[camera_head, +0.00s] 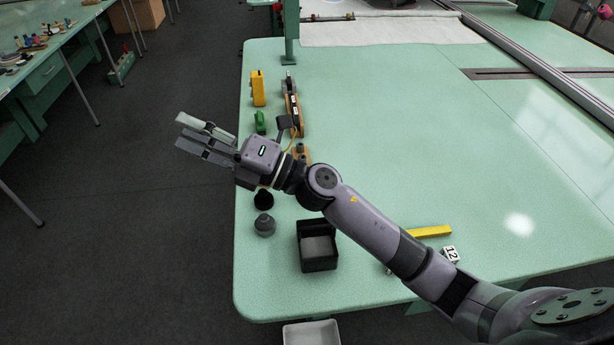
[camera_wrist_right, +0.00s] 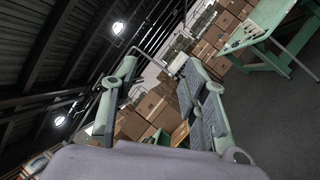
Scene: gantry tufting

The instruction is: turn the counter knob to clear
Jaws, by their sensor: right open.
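My right gripper (camera_head: 182,131) is open and empty, pointing left past the table's left edge, far from the counter. In the right wrist view its two fingers (camera_wrist_right: 160,68) stand apart with nothing between them. My left gripper is in neither view.
The green table (camera_head: 400,140) is mostly clear at right. A black open bin (camera_head: 318,262), a grey knob-like piece (camera_head: 265,225) and a yellow bar (camera_head: 430,232) are near its front. A yellow tool (camera_head: 258,88) and other tools line the left edge. A white tray (camera_head: 311,333) is below the front edge.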

